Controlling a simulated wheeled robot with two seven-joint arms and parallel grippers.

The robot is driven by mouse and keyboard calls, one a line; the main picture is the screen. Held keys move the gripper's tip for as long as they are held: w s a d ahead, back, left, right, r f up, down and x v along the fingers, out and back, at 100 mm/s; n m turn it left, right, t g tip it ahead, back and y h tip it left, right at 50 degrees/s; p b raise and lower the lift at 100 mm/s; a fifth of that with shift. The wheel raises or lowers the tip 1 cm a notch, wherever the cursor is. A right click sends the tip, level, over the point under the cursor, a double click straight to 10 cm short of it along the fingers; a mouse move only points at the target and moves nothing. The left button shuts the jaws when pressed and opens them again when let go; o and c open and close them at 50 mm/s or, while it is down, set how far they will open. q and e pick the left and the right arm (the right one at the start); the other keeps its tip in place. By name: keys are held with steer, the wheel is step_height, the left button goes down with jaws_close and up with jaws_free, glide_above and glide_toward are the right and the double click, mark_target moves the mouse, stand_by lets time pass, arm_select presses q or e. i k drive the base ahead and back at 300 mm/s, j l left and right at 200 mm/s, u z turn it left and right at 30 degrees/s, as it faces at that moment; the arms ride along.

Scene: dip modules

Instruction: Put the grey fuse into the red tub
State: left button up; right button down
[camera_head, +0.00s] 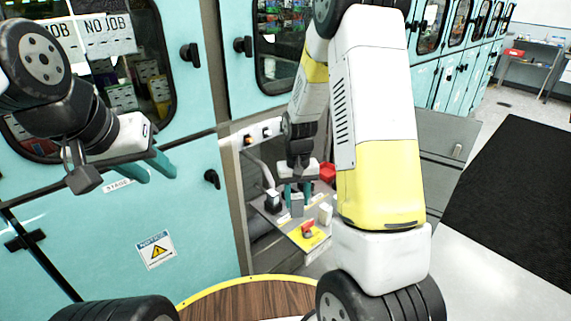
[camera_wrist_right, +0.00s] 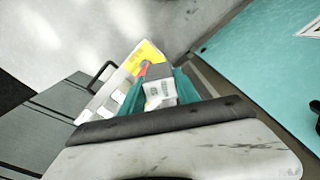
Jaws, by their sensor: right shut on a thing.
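My right gripper (camera_head: 297,193) has its teal fingers shut on the grey fuse (camera_head: 297,205), a small block, above the panel in the open cabinet bay. In the right wrist view the grey fuse (camera_wrist_right: 159,89) shows a pale printed face between the teal fingers (camera_wrist_right: 160,95). The red tub (camera_head: 327,172) stands just right of and behind the right gripper in the head view, partly hidden by my arm. I cannot make it out in the wrist view. My left gripper (camera_head: 153,170) is at the left, in front of the cabinet door, its teal fingers apart and empty.
A grey panel (camera_head: 290,228) holds a black module (camera_head: 272,200), a white module (camera_head: 325,213) and a red switch on a yellow plate (camera_head: 308,229). Teal cabinet doors (camera_head: 185,225) flank the bay at left. A round wooden top (camera_head: 250,300) is in front.

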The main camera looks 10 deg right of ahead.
mark_target(326, 174)
steer(key=l+u, duration=0.2)
steer(key=u, duration=0.2)
steer(key=i+l+u, duration=0.1)
steer(key=u, duration=0.25)
steer(key=l+u, duration=0.4)
steer(key=l, duration=0.65)
steer(key=k+l, duration=0.15)
steer(key=l, duration=1.1)
steer(key=k, duration=0.05)
